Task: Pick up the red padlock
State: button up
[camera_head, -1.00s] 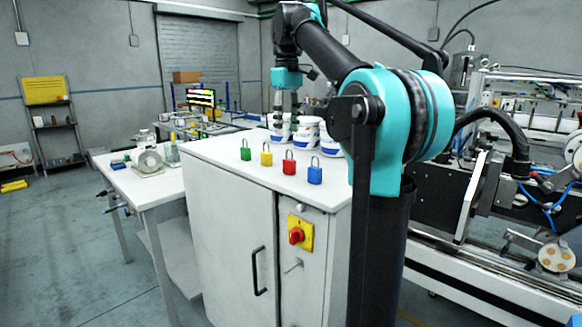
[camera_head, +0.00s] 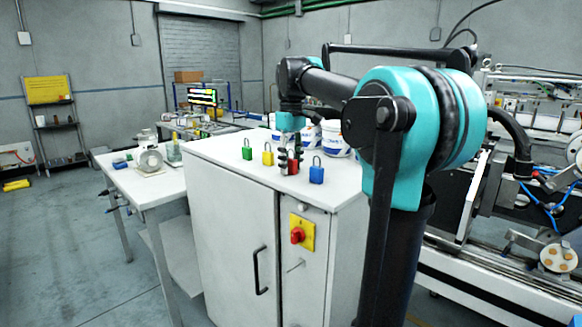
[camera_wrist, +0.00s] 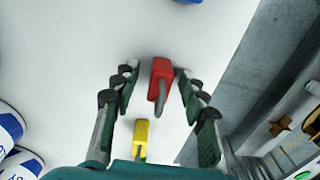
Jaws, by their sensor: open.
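The red padlock (camera_head: 292,168) stands upright on the white cabinet top (camera_head: 215,151), between the yellow and blue padlocks. In the head view my gripper's fingers partly hide it. In the wrist view the red padlock (camera_wrist: 160,72) shows between the fingertips, its grey shackle toward the camera. My gripper (camera_head: 290,163) is pointed down at it, with a finger on each side. In the wrist view my gripper (camera_wrist: 157,82) is open, and a gap shows between each fingertip and the padlock.
The yellow padlock (camera_head: 267,156) and green padlock (camera_head: 247,151) stand to the left, the blue padlock (camera_head: 316,172) to the right. White tubs (camera_head: 334,140) stand behind on the cabinet. The yellow padlock (camera_wrist: 141,135) is also close in the wrist view.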

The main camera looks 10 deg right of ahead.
grip_shut()
dwell(0.5)
notch_tip(320, 180, up, 20)
dwell(0.5)
